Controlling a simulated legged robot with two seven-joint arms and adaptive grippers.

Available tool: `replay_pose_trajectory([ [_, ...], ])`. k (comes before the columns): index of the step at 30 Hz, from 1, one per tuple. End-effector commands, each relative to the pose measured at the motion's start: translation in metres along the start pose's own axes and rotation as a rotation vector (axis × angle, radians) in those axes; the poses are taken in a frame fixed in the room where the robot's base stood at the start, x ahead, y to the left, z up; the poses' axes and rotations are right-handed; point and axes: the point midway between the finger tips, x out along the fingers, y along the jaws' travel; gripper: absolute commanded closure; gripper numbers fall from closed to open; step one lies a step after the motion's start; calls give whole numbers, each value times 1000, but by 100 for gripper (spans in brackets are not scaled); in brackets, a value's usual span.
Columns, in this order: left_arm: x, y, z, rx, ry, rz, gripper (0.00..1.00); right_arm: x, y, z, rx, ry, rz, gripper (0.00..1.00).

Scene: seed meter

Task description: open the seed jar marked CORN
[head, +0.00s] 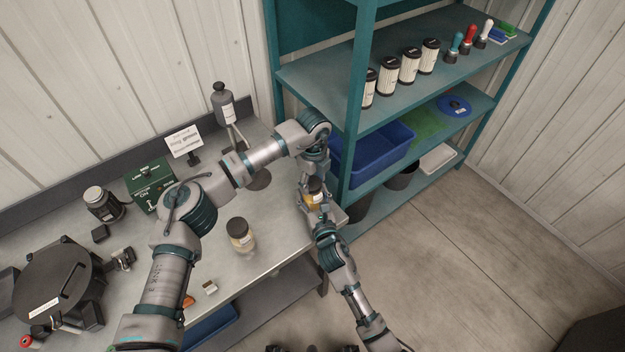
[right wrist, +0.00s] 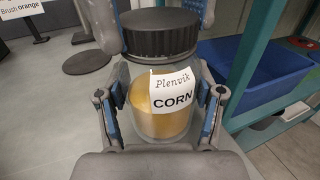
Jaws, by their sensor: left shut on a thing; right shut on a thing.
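The seed jar marked CORN (right wrist: 165,100) is clear glass with yellow contents and a white label. It is upright, and it shows between my two grippers in the head view (head: 315,196). Its dark ribbed lid (right wrist: 158,35) sits on top. My right gripper (right wrist: 160,112) is shut on the jar body, one finger on each side; in the head view it is small and partly hidden. My left gripper (head: 315,172) comes from above and is shut on the lid; its fingers show beside the lid in the right wrist view.
A green box (head: 150,185), a sign (head: 184,143) and a black round device (head: 62,285) are behind and left. The teal shelf (head: 330,85) with a blue bin (head: 375,155) stands close on the right.

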Motion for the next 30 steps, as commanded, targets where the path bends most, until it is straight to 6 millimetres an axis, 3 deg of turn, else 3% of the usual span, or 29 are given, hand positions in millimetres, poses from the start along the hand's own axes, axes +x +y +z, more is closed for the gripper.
replay_pose_trajectory([
  [13, 0, 1, -1, 3, 1, 4, 86, 0, -1, 1, 0, -2, -2, 100],
  [30, -22, 1, -2, 4, 0, -1, 86, -1, 1, 1, 1, 0, 1, 100],
])
